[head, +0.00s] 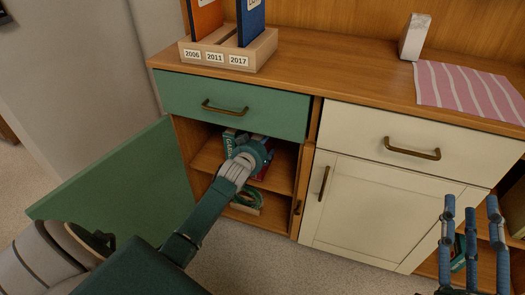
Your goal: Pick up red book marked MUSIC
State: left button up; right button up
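A red book (263,172) shows in part on the upper shelf of the open cabinet bay, mostly hidden behind my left gripper. Its marking cannot be read. My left gripper (258,152) is inside the bay, in front of the books.
A green door (115,185) stands open left of my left arm. A green-covered book (230,140) is beside the red one. The wooden holder (228,58) and striped pink cloth (465,90) lie on top.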

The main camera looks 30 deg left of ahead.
pick_arm(q)
grip_shut()
jog(key=shift+r, duration=0.15)
dwell(0.4)
